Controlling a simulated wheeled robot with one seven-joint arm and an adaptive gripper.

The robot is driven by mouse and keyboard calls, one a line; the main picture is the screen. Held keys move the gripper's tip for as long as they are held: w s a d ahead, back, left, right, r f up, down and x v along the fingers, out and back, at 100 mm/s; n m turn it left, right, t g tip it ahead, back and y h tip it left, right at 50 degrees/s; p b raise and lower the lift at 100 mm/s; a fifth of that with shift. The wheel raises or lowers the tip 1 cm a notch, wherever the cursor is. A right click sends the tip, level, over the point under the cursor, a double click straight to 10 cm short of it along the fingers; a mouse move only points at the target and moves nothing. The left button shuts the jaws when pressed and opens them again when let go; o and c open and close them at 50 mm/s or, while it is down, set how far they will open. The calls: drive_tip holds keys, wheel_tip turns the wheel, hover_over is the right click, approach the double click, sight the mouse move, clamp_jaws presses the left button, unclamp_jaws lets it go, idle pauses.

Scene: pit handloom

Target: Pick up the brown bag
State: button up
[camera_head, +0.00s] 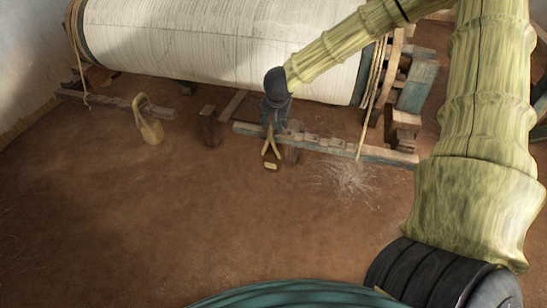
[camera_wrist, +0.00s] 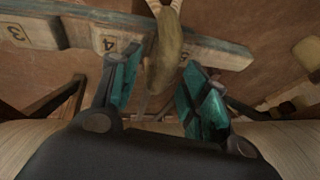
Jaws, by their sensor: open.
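A tan-brown bag (camera_head: 150,128) with a looped handle sits at the left, by the end of a low wooden beam. My gripper (camera_head: 270,128) is well to its right, in front of the cloth roll, pointing down. In the wrist view my gripper (camera_wrist: 152,95) is open, with its teal fingers spread. A brownish forked thing (camera_wrist: 165,50) with two pale prongs shows between and beyond the fingers; its prongs (camera_head: 270,146) show below my gripper in the head view. I cannot tell whether the fingers touch it. The bag is not recognisable in the wrist view.
A large roll of pale cloth (camera_head: 215,45) spans the back. A low worn plank (camera_head: 335,149) lies beneath it; numbers show on a plank (camera_wrist: 75,32) in the wrist view. A small tan block (camera_head: 270,166) lies on the floor.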

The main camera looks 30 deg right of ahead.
drive_tip(key=shift+c, duration=0.3)
clamp_jaws()
drive_tip(key=shift+r, duration=0.15)
drive_tip(key=shift+w, duration=0.1)
drive_tip(key=shift+r, duration=0.25)
drive_tip(key=shift+r+p, duration=0.7)
drive_tip(key=shift+r, duration=0.85)
drive_tip(key=s+a+r+p, duration=0.1)
drive_tip(key=s+a, duration=0.1)
drive_tip(key=s, duration=1.4)
drive_tip(key=shift+a+r, duration=0.15)
drive_tip(key=shift+a, duration=0.05)
